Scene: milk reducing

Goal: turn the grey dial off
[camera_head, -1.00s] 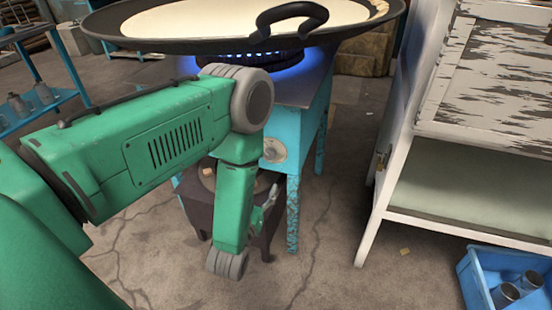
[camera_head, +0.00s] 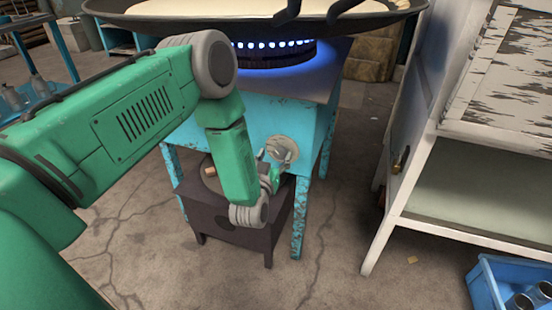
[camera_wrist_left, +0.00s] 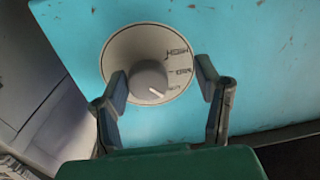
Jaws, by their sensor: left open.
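The grey dial (camera_wrist_left: 148,80) sits on a round pale plate (camera_wrist_left: 140,50) on the front of the turquoise stove (camera_head: 250,120). Its white mark points to the lower right, near the lowest label; "HIGH" is printed higher up, and the other labels are too small to read surely. My left gripper (camera_wrist_left: 163,80) is open, with one finger on each side of the dial in the wrist view. Whether it touches the dial I cannot tell. In the head view my left gripper (camera_head: 270,166) is just below and in front of the plate. The right gripper is not in view.
Blue flames burn on the burner (camera_head: 275,53) beneath a wide pan (camera_head: 200,20) with pale liquid. A dark low stand (camera_head: 235,232) is under the stove. A white cabinet (camera_head: 400,225) stands at right, with a blue crate (camera_head: 483,285) in front.

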